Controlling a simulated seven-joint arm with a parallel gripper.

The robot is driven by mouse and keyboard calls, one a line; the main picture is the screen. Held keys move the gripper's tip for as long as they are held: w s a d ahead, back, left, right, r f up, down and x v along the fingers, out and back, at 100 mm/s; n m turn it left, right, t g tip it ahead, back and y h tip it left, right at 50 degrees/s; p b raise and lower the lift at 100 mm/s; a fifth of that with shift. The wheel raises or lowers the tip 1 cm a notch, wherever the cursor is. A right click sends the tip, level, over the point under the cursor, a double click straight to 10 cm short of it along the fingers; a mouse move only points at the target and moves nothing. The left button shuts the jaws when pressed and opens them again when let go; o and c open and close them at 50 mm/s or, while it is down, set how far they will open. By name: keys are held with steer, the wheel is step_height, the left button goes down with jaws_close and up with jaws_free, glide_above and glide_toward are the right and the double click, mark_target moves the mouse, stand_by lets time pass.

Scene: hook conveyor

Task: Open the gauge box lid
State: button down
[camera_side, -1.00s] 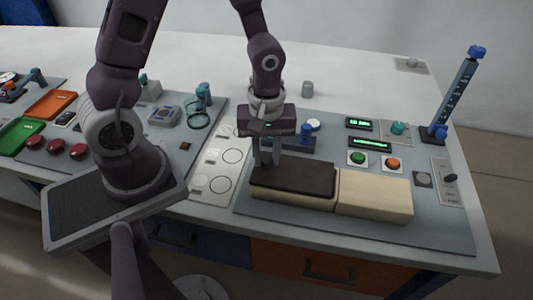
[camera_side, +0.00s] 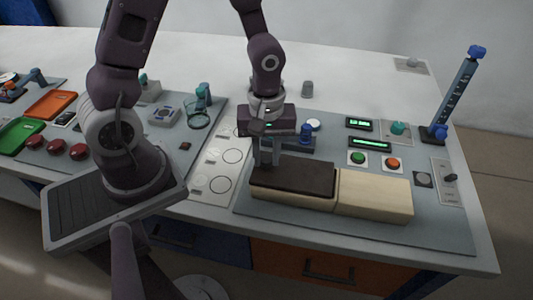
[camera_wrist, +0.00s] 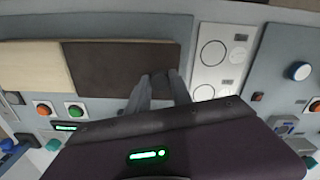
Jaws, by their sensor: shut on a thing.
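The gauge box is a long low block near the front of the grey panel. Its left part has a dark brown top, which I take as the lid (camera_side: 300,180), over a pale wooden base (camera_side: 290,200). Its right part is bare pale wood (camera_side: 375,195). The dark top also shows in the wrist view (camera_wrist: 110,65), with the pale part to its left. My gripper (camera_side: 268,163) points down at the lid's back left corner. In the wrist view its fingers (camera_wrist: 163,82) are close together over the lid's edge. The exact contact is hidden.
Behind the box are a green button (camera_side: 357,158), an orange button (camera_side: 393,163) and lit green displays (camera_side: 370,144). A tall blue post (camera_side: 457,95) stands at the back right. A white plate with circles (camera_side: 220,170) lies left of the box.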

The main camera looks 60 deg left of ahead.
steer(key=shift+w, duration=0.1)
steer(key=w+d, duration=1.2)
steer(key=shift+w+d, duration=0.1)
steer(key=shift+d, duration=0.2)
steer(key=c, duration=1.1)
jaws_free()
steer(key=shift+c, duration=0.2)
steer(key=shift+a, duration=0.1)
steer(key=shift+r, duration=0.15)
step_height(320, 180, up, 7)
